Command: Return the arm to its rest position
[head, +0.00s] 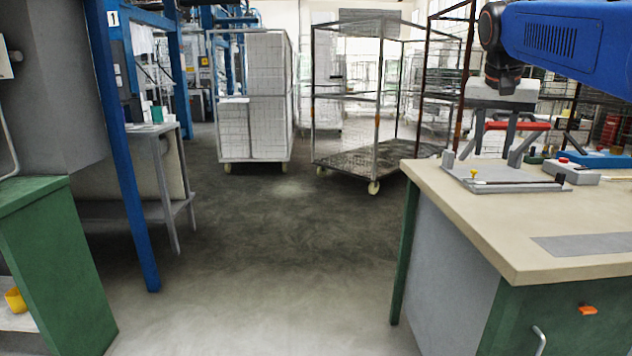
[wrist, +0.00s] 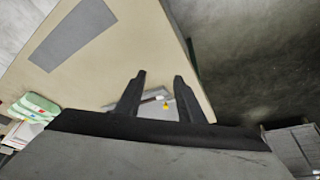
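My blue arm (head: 565,42) reaches in from the upper right of the head view, over the beige workbench (head: 470,215). My gripper (head: 495,143) points down above a grey plate fixture (head: 515,187) on the bench. In the wrist view, the two dark fingers of my gripper (wrist: 159,78) stand apart with nothing held between them. A small yellow knob (wrist: 166,106) on the fixture shows beyond the fingers; it also appears in the head view (head: 474,174). How high the fingertips are above the fixture is hard to tell.
A grey box with a red button (head: 573,172) sits right of the fixture. A flat grey patch (head: 585,244) lies on the bench front. Wire carts (head: 350,158) stand behind. A blue post (head: 128,170) and green cabinet (head: 60,270) are at left. The floor between is clear.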

